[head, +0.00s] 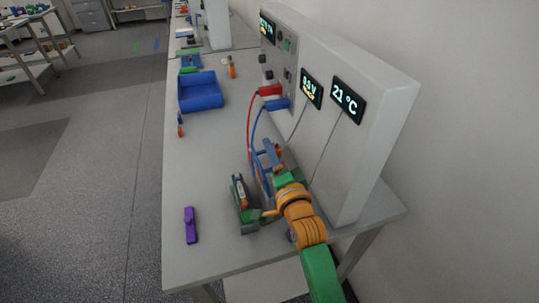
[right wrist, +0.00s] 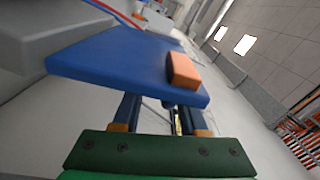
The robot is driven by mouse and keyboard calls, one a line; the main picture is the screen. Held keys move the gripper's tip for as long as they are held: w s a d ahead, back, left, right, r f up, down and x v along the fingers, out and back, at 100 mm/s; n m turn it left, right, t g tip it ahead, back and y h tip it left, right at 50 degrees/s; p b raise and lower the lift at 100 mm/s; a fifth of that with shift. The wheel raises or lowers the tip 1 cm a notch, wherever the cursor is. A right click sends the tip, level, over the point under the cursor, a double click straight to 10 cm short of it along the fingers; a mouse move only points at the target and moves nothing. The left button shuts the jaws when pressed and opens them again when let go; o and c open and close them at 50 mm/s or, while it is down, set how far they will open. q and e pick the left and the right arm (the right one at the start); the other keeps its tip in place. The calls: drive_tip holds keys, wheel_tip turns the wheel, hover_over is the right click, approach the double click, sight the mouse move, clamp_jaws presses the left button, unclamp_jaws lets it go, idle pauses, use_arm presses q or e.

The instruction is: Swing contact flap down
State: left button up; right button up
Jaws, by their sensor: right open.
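In the head view a blue flap (head: 271,149) with a small orange block on it is raised near the front of the cycler cabinet. It shows large in the right wrist view as a blue plate (right wrist: 120,65) with an orange block (right wrist: 183,72). My right gripper (head: 268,167) is open close to the flap. In the right wrist view the fingers (right wrist: 160,115) run apart toward the plate, which hides their tips; I cannot tell whether they touch it. A green and grey cell holder (head: 240,205) with an orange cell stands left of my right arm. My left gripper is not in view.
The tall grey cabinet (head: 375,120) bounds the right side. Red and blue leads (head: 252,135) hang from its plugs close to the gripper. A blue tray (head: 201,101), a loose orange cell (head: 180,125) and a purple object (head: 190,225) lie on the table. The table's left middle is clear.

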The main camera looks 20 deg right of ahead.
drive_tip(key=shift+w+a+r, duration=0.1)
drive_tip(key=shift+w+a, duration=0.5)
drive_tip(key=shift+w, duration=0.05)
drive_tip(key=shift+s+d, duration=0.1)
drive_tip(key=shift+c, duration=0.2)
drive_tip(key=shift+d, duration=0.15)
clamp_jaws()
drive_tip(key=shift+f, duration=0.25)
idle(0.3)
